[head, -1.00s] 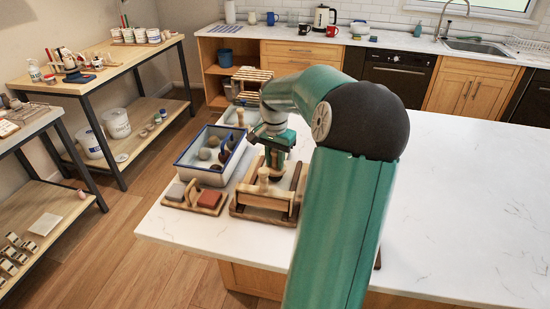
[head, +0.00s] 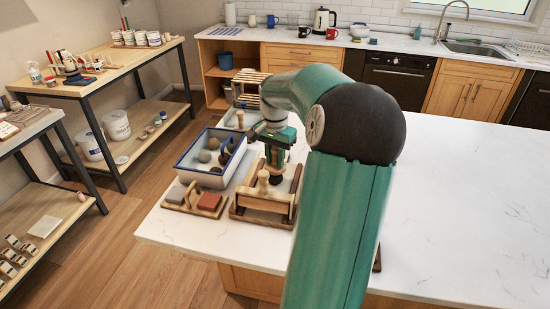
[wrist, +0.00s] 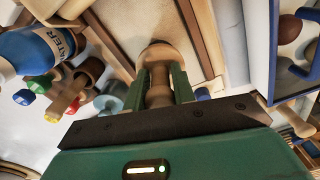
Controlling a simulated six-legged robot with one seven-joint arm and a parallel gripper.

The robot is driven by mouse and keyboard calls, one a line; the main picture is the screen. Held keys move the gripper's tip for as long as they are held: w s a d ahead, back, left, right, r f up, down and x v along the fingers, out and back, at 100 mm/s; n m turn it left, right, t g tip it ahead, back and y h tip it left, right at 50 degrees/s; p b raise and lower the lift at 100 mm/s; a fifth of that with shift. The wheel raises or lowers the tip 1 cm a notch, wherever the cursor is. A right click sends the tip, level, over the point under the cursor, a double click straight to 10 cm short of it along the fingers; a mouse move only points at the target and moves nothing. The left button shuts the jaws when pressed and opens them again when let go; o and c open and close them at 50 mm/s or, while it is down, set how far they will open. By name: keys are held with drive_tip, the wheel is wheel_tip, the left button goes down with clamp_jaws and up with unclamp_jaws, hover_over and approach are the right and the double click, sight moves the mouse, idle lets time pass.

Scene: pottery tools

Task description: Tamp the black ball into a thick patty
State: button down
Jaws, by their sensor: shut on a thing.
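The handle's rounded wider end shows beyond the fingers, against a pale wooden-framed board (wrist: 135,25). In the head view my gripper (head: 275,160) is over the back of the wooden-framed board (head: 238,211) on the white counter. The held tool's lower part is hidden there. A blue-rimmed white tray (head: 184,166) left of the gripper holds several balls, among them a grey one (head: 205,156). I cannot tell which thing is the black ball.
The counter's right side is clear.

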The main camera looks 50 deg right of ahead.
sight(275, 148)
drive_tip(key=shift+f, duration=1.1)
idle(0.4)
drive_tip(key=shift+r, duration=0.95)
drive_tip(key=shift+r, duration=0.1)
drive_tip(key=shift+r, duration=2.45)
